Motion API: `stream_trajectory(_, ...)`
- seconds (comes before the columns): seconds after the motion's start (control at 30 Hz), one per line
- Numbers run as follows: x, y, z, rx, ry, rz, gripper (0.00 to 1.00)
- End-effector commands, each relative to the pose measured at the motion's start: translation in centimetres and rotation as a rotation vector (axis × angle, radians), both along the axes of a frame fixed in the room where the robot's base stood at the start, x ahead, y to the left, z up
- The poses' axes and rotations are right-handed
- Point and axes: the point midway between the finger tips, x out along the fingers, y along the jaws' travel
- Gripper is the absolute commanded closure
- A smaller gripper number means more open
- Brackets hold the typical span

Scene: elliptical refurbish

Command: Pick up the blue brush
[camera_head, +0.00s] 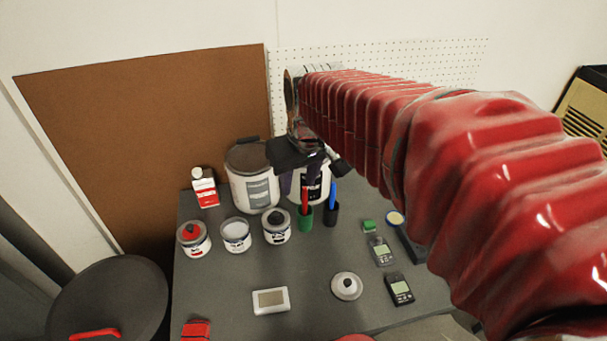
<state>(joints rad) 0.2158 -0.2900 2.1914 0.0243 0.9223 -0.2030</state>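The blue brush (332,195) stands upright in a small black cup (331,215) near the back middle of the grey table. Only its blue handle shows above the cup. My gripper (312,160) is dark and small in the view, above and slightly behind the brush in the picture, apart from its handle as far as I can tell. Its fingers blend with the dark parts around them, so I cannot tell how far apart they are. Nothing shows held in it.
A red brush (305,198) stands in a green cup (304,217) just left of the black cup. Large buckets (253,180) stand behind, small cans (276,226) to the left. Meters (399,289) lie at the right. The table's front middle is fairly open.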

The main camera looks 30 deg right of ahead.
Motion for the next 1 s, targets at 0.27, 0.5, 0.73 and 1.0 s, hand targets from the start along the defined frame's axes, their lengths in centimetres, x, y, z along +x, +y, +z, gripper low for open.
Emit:
stream_trajectory(0.27, 3.5, -4.3, -2.0, 0.005, 0.062, -0.015, 0.65)
stream_trajectory(0.5, 6.0, -8.2, -4.2, 0.016, 0.111, -0.024, 0.65)
stream_trajectory(0.73, 8.0, -12.4, -7.0, 0.031, 0.155, -0.029, 0.65)
stream_trajectory(1.0, 9.2, -16.0, -9.8, 0.047, 0.189, -0.032, 0.65)
